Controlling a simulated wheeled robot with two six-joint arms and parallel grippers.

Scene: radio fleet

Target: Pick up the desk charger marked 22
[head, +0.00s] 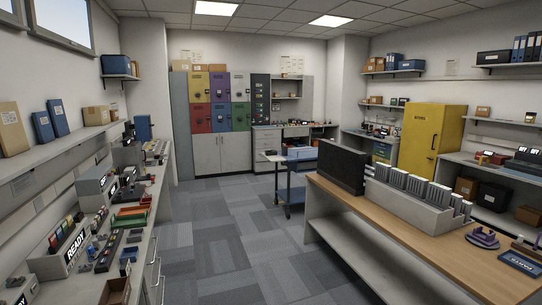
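I cannot make out a charger marked 22; any such number is too small to read here. Several small dark and coloured devices stand farther along that bench, too small to identify. Neither of my grippers is in view.
Grey carpet (220,240) is clear between the left bench and the wooden-topped desk (405,226). A blue cart (293,182) stands ahead, near the desk's far end. Colored lockers (216,116) line the back wall. A yellow cabinet (429,140) stands at right.

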